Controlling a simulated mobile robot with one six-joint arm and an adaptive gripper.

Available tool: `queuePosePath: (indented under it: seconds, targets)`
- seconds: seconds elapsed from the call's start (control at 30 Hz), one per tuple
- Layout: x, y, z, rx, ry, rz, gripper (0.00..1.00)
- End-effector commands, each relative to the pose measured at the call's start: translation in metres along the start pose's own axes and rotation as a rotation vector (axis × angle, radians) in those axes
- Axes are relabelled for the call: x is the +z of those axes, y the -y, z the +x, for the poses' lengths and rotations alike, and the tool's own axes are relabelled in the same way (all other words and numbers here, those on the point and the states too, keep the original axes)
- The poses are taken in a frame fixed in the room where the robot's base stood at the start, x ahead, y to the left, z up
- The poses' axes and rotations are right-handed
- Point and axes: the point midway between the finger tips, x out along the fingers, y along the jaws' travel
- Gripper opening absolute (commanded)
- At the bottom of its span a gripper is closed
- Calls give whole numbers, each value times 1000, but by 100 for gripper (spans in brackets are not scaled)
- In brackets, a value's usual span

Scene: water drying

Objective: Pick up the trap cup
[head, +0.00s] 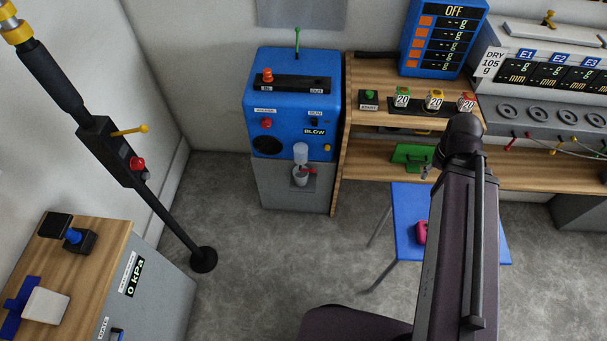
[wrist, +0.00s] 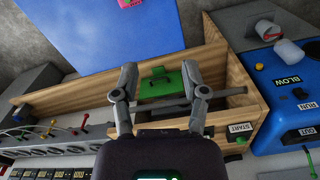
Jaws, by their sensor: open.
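The trap cup appears to be the small pale cup (head: 301,178) with a red part at its side. It sits upright low on the front of the blue machine (head: 290,95), right under a white cylinder (head: 300,152). In the wrist view, pale round parts and a red bit show at the upper right, off to the side of my gripper; which one is the cup is hard to tell. My gripper (wrist: 161,73) is open and empty, its fingers over the wooden shelf. It is well apart from the cup. In the head view my arm mostly hides it.
A green block-like object (wrist: 160,83) lies on the shelf between my fingers in the picture. A blue table (head: 408,205) with a pink object (head: 421,232) stands in front. A black pole (head: 150,200) stands at the left. Grey floor before the blue machine is clear.

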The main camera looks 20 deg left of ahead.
Motion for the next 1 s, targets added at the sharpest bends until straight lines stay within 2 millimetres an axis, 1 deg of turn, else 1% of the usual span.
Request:
queuePosePath:
  seconds: [0.27,0.37,0.4,0.43,0.57,0.67,0.77,1.0]
  targets:
    - [0,0,0,0,0,0,57]
    - [0,0,1,1,0,0,84]
    - [0,0,2,2,-1,1,96]
    - [-1,1,2,3,-1,1,100]
    - [-3,4,11,15,-7,4,100]
    - [-7,8,22,35,-16,12,100]
    - [-12,16,38,61,-29,16,100]
    - [-28,39,83,144,-87,48,100]
